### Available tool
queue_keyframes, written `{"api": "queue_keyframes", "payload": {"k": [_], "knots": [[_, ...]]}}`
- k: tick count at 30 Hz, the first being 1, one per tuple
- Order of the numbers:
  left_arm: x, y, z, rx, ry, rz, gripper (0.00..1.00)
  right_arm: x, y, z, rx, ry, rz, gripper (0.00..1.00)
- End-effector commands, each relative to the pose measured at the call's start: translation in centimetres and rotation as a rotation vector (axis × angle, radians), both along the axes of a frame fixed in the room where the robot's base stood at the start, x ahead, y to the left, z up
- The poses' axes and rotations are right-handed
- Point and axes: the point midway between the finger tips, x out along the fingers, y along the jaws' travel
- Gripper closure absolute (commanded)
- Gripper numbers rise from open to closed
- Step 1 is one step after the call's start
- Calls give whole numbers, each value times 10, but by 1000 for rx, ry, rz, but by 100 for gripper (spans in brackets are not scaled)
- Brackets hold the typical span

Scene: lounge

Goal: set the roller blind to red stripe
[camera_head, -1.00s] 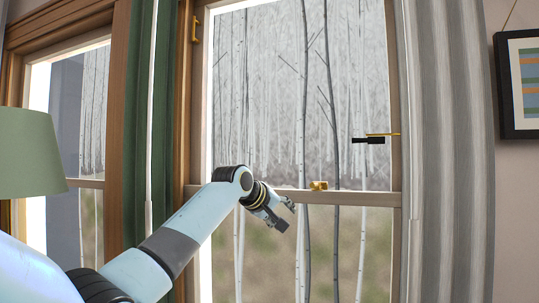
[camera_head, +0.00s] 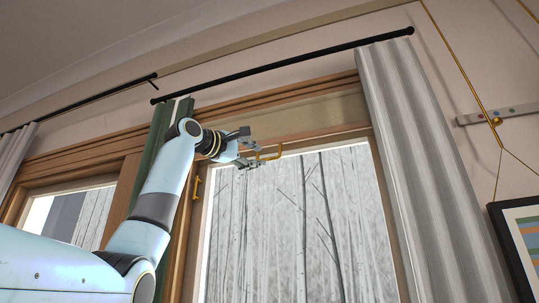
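The roller blind (camera_head: 318,112) shows as a beige band across the top of the window, mostly up. A gold bow-shaped pull (camera_head: 275,154) hangs at its lower edge. My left gripper (camera_head: 254,151) is open at the left end of the pull, with one finger above and one below. I cannot tell whether it touches the pull. No red stripe is seen in this view. My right gripper is not in view.
A green curtain (camera_head: 160,140) hangs left of the window and a grey curtain (camera_head: 427,165) right of it. A black curtain rod (camera_head: 290,64) runs above. A framed picture (camera_head: 522,245) hangs at the right.

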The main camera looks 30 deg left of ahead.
Motion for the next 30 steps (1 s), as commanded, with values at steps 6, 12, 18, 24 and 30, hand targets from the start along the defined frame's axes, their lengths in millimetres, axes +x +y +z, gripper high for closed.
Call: {"api": "queue_keyframes", "payload": {"k": [6,12,18,24,30], "knots": [[41,-8,12,-1,1,-1,67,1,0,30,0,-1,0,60],[60,-10,13,1,0,0,67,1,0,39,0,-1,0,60],[63,-10,11,3,-1,2,67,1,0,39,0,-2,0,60],[62,-10,11,3,-1,2,78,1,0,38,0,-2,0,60],[62,-10,11,3,-1,2,100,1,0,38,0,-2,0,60]]}}
